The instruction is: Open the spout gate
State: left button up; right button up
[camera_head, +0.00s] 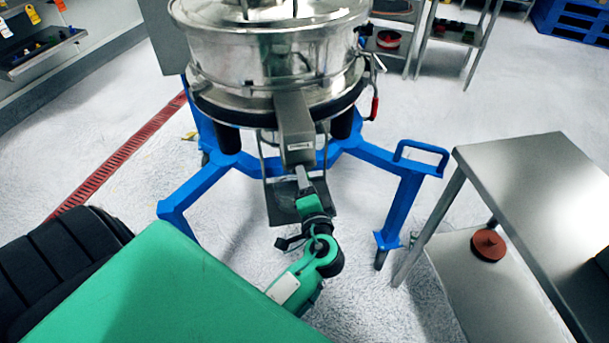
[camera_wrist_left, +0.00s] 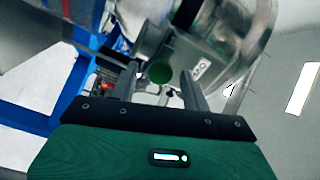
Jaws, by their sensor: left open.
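The steel spout (camera_head: 296,128) slopes down toward me from the sifter's drum (camera_head: 270,55). My left gripper (camera_head: 302,174) is just below the spout's lower end. In the left wrist view the left gripper (camera_wrist_left: 161,88) is open, its two fingers apart. A round green knob (camera_wrist_left: 159,72) shows between the fingers, and I cannot tell whether they touch it. The spout's labelled steel side (camera_wrist_left: 201,70) is just beyond the right finger. The gate is not clearly seen, and the gripper hides part of the spout end. My right gripper is out of view.
A blue wheeled frame (camera_head: 193,190) carries the sifter, with a handled leg (camera_head: 404,205) on the right. A steel table (camera_head: 530,165) stands at right, with a reddish round part (camera_head: 488,244) on its lower shelf. Floor shows between the frame and the table.

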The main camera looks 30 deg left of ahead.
pick_arm(q)
jog(key=shift+x, duration=0.8)
jog(key=shift+w+a, duration=0.1)
jog(key=shift+a, duration=0.05)
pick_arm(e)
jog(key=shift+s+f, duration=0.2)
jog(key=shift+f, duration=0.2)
pick_arm(q)
jog(key=shift+c, duration=0.2)
